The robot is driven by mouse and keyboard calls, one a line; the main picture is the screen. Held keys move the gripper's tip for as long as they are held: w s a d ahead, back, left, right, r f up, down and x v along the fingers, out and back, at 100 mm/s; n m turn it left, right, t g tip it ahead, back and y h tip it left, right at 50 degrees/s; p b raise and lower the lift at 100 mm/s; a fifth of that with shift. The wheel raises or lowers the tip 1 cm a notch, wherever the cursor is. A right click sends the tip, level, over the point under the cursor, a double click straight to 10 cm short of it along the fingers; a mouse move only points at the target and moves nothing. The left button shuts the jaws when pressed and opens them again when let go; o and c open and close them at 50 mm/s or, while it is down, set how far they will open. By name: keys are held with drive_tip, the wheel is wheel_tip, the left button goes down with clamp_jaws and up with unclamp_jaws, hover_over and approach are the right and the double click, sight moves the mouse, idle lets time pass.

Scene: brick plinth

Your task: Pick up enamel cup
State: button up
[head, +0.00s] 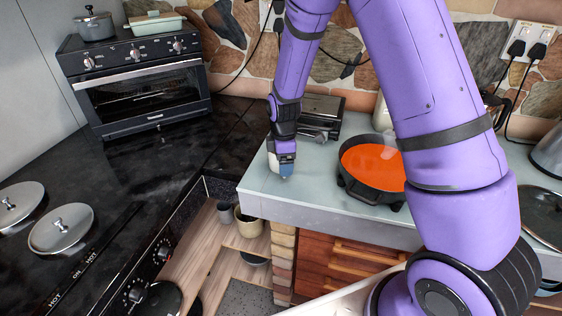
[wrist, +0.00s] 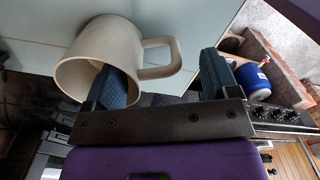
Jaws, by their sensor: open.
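A cream cup (wrist: 98,45) with a large loop handle (wrist: 172,70) is close in the wrist view, its mouth turned towards the camera, on a pale glossy worktop (wrist: 195,25). My gripper (wrist: 168,80) is open around the cup's near wall and handle. The left finger overlaps the mouth and seems to reach inside; the right finger is beyond the handle, apart from it. Contact cannot be told.
A black pan with orange contents (head: 372,165) stands right of my gripper, and a dark grill (head: 320,115) behind it. Left is a black counter (head: 150,165) with an oven (head: 140,85). Pots (head: 248,222) stand low in the gap. A blue container (wrist: 254,82) shows at right.

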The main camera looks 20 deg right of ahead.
drive_tip(key=shift+w+f, duration=0.1)
drive_tip(key=shift+f, duration=1.7)
drive_tip(key=c, duration=1.1)
drive_tip(key=shift+c, duration=0.2)
drive_tip(key=shift+r, duration=0.15)
